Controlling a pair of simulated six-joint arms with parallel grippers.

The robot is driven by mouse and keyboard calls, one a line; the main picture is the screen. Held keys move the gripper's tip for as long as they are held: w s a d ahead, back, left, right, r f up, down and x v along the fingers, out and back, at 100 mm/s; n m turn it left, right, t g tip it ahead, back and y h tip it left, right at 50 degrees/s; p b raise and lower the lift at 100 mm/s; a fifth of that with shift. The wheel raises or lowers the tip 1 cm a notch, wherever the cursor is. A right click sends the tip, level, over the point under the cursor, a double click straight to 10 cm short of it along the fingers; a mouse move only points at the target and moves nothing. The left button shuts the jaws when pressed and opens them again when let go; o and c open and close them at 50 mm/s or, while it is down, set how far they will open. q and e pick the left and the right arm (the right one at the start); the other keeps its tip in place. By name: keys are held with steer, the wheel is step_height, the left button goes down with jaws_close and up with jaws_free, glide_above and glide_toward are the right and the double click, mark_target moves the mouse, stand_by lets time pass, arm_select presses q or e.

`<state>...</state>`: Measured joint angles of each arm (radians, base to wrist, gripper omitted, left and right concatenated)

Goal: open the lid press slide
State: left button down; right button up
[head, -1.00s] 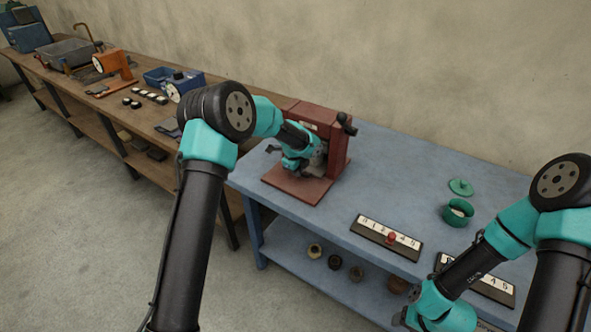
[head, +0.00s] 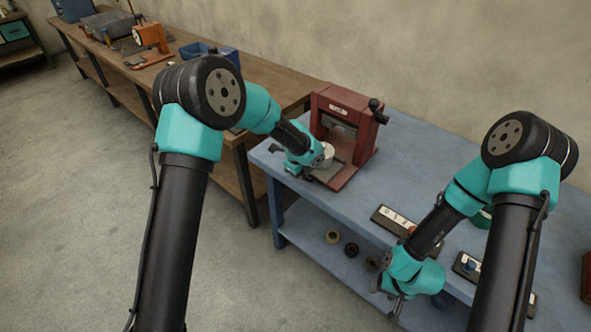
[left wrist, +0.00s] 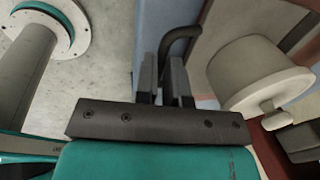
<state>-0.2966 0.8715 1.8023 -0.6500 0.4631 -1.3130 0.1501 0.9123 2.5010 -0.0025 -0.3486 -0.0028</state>
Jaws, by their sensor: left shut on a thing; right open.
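The red lid press (head: 362,128) stands at the left end of the blue bench. Its grey slide (head: 328,173) sticks out at the front over the red base, with a white pot (head: 327,154) at its outer part. The pot also shows large in the left wrist view (left wrist: 250,72). My left gripper (left wrist: 166,78) is shut on the dark curved handle (left wrist: 181,38). In the head view my left gripper (head: 294,168) is at the press's front, partly hidden by its own wrist. My right gripper (head: 396,300) is open and empty, low before the bench's front edge.
Dark rings (head: 351,250) lie on the lower shelf. A wooden bench (head: 268,95) stands to the left.

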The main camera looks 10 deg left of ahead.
arm_select(q)
steer(key=c, duration=1.2)
jaws_free()
steer(key=shift+r, duration=0.1)
step_height(320, 180, up, 17)
steer(key=s+a, duration=0.1)
steer(key=s, duration=0.1)
steer(key=shift+s+a, duration=0.4)
steer(key=s+a+f+n+h, duration=0.1)
steer(key=s+a+f+n, duration=0.2)
steer(key=f, duration=0.4)
steer(key=s+a+f+n+g+h, duration=0.1)
steer(key=s+a+f+n, duration=0.1)
steer(key=s+f+n, duration=0.45)
steer(key=a+f+n, duration=0.2)
steer(key=f, duration=0.6)
steer(key=s+a+f+n, duration=0.3)
steer(key=s+f+n, duration=0.3)
steer(key=s, duration=0.3)
steer(key=s+a+f+n, duration=0.4)
steer(key=s+f+n, duration=0.2)
steer(key=s+n, duration=0.3)
steer(key=shift+s+a+h, duration=0.25)
steer(key=shift+s+h, duration=0.05)
steer(key=shift+s, duration=0.05)
